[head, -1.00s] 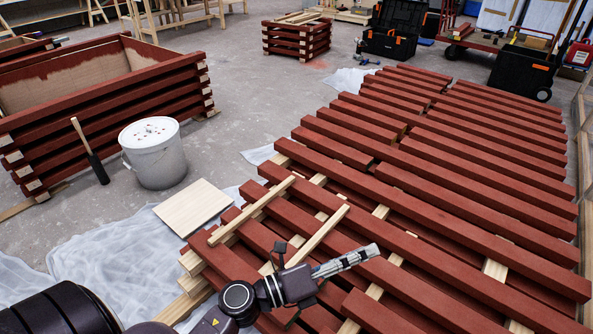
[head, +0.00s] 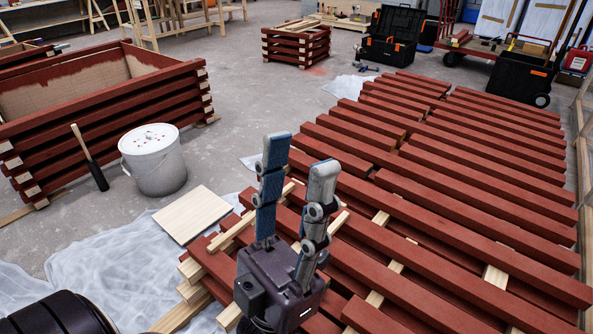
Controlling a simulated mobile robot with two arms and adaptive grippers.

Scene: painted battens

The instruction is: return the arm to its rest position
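My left gripper (head: 300,152) is in the lower middle of the head view, its two fingers pointing up the picture. The fingers are well apart with nothing between them, so it is open and empty. Behind it lie the red painted battens (head: 452,205), set in rows on pale wooden bearers. My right gripper is not in view.
Bare floor (head: 255,105) lies beyond the bucket.

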